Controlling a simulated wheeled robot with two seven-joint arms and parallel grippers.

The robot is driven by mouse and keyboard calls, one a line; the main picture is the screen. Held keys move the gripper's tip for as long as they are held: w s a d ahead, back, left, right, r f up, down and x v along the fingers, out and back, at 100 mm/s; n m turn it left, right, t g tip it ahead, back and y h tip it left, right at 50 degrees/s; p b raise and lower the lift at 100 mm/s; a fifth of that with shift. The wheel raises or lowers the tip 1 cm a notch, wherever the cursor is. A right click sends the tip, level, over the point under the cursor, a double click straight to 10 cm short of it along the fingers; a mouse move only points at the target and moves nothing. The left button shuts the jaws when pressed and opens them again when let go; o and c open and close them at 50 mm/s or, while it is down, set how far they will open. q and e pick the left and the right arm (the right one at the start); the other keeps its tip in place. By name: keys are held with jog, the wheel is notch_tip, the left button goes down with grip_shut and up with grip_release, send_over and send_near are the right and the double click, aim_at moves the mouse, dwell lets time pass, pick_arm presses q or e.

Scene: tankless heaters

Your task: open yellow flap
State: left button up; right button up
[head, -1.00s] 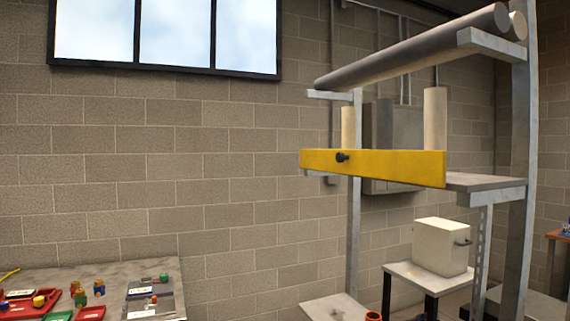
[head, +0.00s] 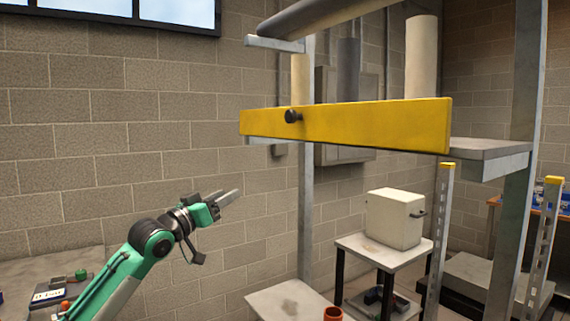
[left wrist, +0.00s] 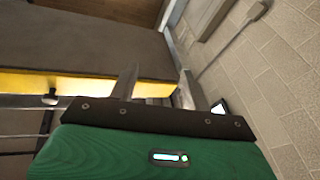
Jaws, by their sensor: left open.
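The yellow flap (head: 360,124) is a long bar across the front of the metal rack, with a dark round knob (head: 292,116) near its left end. It hangs level at shelf height. My left gripper (head: 238,194) is open and empty, below and left of the knob, apart from the flap. In the left wrist view the flap (left wrist: 85,84) runs behind the fingers, and the knob (left wrist: 50,99) shows left of them. The left fingers (left wrist: 158,84) stand apart with nothing between them. My right gripper is not in view.
The rack's upright (head: 306,190) stands behind the flap, and a grey shelf (head: 485,149) extends at its right. A white box (head: 393,219) sits on a small table below. A grey table (head: 20,275) is at the lower left. Open space lies before the wall left of the flap.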

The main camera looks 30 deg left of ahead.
pick_arm(q)
jog(key=s+d+r+m+h, duration=0.4)
jog(key=s+d+r+h, duration=0.1)
jog(key=s+d+r, duration=0.4)
jog(key=m+h+p, duration=0.2)
jog(key=p, duration=0.2)
send_near(288, 119)
jog(key=p+x, duration=0.5)
jog(key=x, duration=0.3)
jog(key=shift+a+r, duration=0.1)
jog(key=shift+r, duration=0.1)
jog(key=shift+w+d+r, duration=0.1)
jog(key=shift+w+d, duration=0.1)
jog(key=shift+w, duration=0.3)
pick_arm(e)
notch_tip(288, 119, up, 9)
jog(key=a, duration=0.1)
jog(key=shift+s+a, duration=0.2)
pick_arm(q)
jog(key=shift+c, duration=0.5)
grip_shut()
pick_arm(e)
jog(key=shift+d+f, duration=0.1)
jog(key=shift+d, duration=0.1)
